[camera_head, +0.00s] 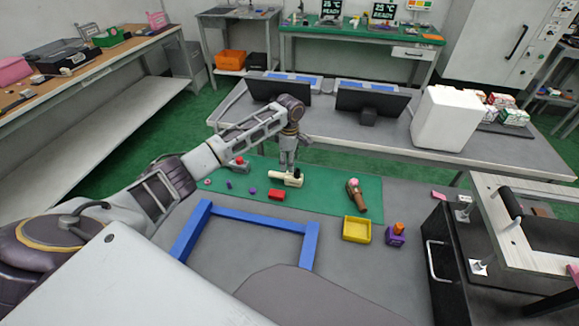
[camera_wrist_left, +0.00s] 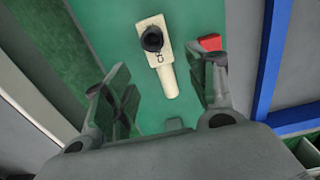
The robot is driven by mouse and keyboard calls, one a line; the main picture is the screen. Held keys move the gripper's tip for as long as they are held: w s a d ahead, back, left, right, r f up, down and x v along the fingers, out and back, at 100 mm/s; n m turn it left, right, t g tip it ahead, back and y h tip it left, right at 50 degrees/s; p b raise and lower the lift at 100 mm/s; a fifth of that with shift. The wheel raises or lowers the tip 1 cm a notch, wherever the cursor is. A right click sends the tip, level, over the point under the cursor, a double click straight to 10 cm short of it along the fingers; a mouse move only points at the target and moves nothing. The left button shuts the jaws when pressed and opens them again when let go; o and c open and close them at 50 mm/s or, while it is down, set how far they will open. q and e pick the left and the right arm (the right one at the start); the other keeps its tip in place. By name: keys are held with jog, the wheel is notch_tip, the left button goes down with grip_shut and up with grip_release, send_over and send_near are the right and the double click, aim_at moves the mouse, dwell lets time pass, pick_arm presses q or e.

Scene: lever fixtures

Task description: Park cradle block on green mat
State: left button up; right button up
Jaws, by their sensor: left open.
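The green mat (camera_head: 325,210) lies on the grey table under my left gripper. On it lies a cream piece (camera_head: 279,177) with a black round knob; the piece also shows in the left wrist view (camera_wrist_left: 167,77), its narrow end pointing toward the gripper. My left gripper (camera_head: 287,168) points down over this piece, and its fingers are spread and empty in the wrist view (camera_wrist_left: 165,95). A red block (camera_head: 277,195) lies beside the piece. A purple block (camera_head: 395,239) with an orange top stands right of the mat. I cannot tell for sure which is the cradle block.
A blue frame (camera_head: 255,217) lies along the mat's front edge. A yellow tray (camera_head: 357,238) and a brown piece with a pink end (camera_head: 358,197) are to the right. Small purple pieces (camera_head: 229,184) lie left on the mat.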

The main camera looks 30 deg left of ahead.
pick_arm(q)
notch_tip(320, 180, up, 3)
jog(key=shift+f, duration=0.1)
dwell(0.7)
jog(key=shift+s, duration=0.1)
